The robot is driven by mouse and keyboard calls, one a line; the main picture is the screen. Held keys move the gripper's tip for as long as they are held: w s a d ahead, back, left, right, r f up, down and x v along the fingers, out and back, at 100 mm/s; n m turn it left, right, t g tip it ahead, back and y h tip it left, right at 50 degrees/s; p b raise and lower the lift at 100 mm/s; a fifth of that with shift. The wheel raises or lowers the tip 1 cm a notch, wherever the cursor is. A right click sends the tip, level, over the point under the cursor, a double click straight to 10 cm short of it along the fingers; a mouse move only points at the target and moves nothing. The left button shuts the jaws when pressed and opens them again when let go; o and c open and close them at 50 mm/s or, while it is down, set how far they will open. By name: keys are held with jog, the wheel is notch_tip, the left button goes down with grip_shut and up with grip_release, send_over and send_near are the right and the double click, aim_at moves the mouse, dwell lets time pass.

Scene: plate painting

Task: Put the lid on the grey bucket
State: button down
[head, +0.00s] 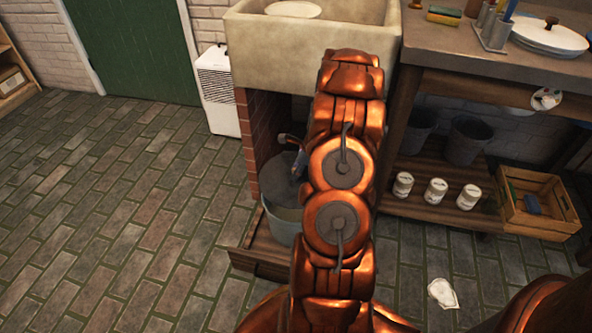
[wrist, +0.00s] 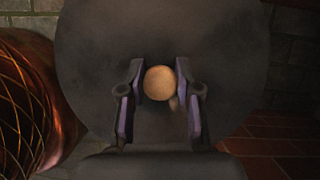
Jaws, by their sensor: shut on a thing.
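The grey bucket (head: 281,228) stands on a low wooden base under the stone sink, partly behind my arm. Part of its open top shows. The dark grey round lid (head: 270,177) is above the bucket and toward its back in the head view, and appears tilted there. In the wrist view the lid (wrist: 100,50) fills the middle, with a round wooden knob (wrist: 160,83) at its centre. My gripper (wrist: 160,82) is shut on this knob, one finger on each side. In the head view the gripper is mostly hidden by my arm.
The stone sink (head: 300,44) hangs above the bucket, with a brick support (head: 247,150) on its left. A wooden workbench (head: 470,65) stands on the right, with several jars and a wooden crate (head: 535,205) below. A pale piece (head: 442,293) lies on the floor. The left floor is clear.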

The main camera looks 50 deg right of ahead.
jog(key=shift+f+b, duration=2.35)
jog(key=shift+f, duration=0.35)
jog(key=shift+f+p, duration=0.3)
jog(key=shift+f, duration=0.9)
jog(key=shift+f+p, duration=0.1)
jog(key=shift+p, duration=0.5)
jog(key=c, duration=0.7)
grip_release()
jog(key=o, duration=0.5)
jog(key=shift+o, duration=0.2)
